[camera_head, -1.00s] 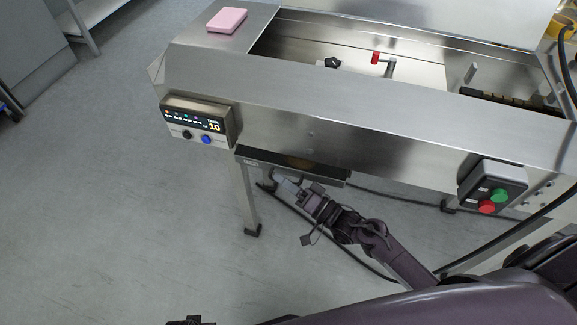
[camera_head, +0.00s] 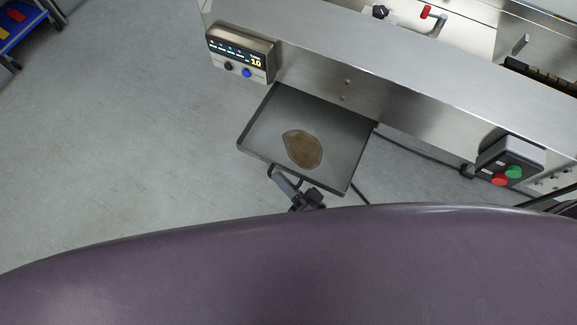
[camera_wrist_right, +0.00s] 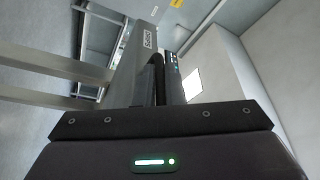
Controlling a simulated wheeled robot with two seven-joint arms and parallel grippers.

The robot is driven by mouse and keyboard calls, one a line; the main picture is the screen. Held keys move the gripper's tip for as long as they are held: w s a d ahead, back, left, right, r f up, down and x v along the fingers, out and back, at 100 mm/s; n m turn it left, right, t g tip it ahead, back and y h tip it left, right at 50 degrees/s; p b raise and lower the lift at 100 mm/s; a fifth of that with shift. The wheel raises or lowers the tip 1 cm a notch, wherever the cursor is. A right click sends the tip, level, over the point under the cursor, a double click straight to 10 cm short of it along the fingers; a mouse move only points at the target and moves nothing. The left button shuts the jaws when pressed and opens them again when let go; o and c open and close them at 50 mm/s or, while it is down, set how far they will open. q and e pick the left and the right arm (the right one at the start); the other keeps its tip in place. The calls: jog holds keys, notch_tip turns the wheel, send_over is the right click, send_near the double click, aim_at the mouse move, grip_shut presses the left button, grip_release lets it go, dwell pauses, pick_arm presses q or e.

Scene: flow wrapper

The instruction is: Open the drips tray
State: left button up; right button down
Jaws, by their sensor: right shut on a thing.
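The drips tray (camera_head: 262,124) is a shallow grey metal tray drawn out from under the steel machine, with a brown stain (camera_head: 303,149) on its floor. Its far edge is still beneath the machine's front. My right gripper (camera_head: 284,183) is at the tray's front edge, shut on the dark tray handle (camera_head: 272,171). My left gripper is not in view.
The flow wrapper (camera_head: 400,75) stands above and behind the tray. A control panel (camera_head: 240,54) is at its left, and a box with green and red buttons (camera_head: 508,166) is at the right. A dark cable runs over the floor. Open floor (camera_head: 120,130) lies to the left.

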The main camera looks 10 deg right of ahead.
jog(key=shift+s, duration=0.15)
jog(key=c, duration=1.8)
grip_release()
jog(key=shift+f, duration=0.1)
